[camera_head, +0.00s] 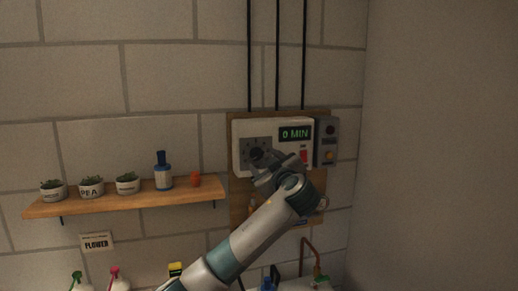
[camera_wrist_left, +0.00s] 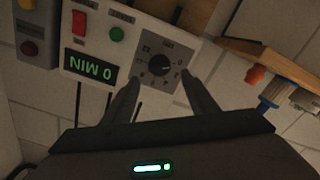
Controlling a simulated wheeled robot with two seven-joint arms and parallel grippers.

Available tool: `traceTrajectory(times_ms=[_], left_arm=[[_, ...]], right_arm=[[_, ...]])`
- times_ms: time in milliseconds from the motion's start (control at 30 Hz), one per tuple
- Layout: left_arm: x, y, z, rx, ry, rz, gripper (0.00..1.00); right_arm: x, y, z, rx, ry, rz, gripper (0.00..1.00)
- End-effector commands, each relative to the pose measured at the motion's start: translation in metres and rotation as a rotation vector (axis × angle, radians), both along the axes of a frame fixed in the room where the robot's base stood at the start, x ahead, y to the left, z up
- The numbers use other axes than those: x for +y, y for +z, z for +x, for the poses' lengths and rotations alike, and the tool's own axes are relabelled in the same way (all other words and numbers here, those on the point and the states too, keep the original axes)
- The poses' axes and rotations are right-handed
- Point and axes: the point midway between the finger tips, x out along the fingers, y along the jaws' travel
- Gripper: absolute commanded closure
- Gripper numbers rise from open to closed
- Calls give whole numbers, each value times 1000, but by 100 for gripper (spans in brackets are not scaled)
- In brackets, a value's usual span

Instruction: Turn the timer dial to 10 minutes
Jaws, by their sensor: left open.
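The timer box (camera_head: 240,128) is a white panel on a wooden board on the wall. Its display (camera_head: 296,133) reads 0 MIN in green. The black timer dial (camera_wrist_left: 159,66) sits on a grey square plate with marks around it. In the head view the dial (camera_head: 257,153) is partly covered by my left gripper (camera_head: 262,163). In the left wrist view my left gripper (camera_wrist_left: 160,100) is open, its two fingers pointing toward the dial, one on each side in the picture. I cannot tell any contact. My right gripper is not in view.
A red button (camera_wrist_left: 79,23) and a green button (camera_wrist_left: 117,33) are on the same panel. A grey box (camera_head: 327,142) adjoins it. A wooden shelf (camera_head: 130,202) at left holds several potted seedlings, a blue bottle (camera_head: 163,172) and an orange item (camera_head: 196,179). Cables run above.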

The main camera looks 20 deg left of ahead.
Motion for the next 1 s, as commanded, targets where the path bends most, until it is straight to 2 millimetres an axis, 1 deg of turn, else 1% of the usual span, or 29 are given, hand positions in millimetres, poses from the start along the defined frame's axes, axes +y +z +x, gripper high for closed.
traceTrajectory(times_ms=[33, 100, 333, 500, 800, 967, 1000], left_arm=[[6, 6, 8, 3, 3, 4, 47], [13, 5, 17, 3, 3, 4, 47], [27, 2, 40, 2, 2, 1, 47], [31, 0, 47, 1, 0, 1, 47], [32, -1, 48, 1, 0, 1, 47], [32, 0, 48, 1, 0, 1, 85], [32, 0, 47, 1, 0, 1, 88]], right_arm=[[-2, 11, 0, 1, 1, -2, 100], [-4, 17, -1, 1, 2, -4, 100], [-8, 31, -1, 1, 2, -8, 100], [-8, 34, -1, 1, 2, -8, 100], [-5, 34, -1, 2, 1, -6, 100], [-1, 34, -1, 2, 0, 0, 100], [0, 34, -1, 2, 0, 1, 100]])
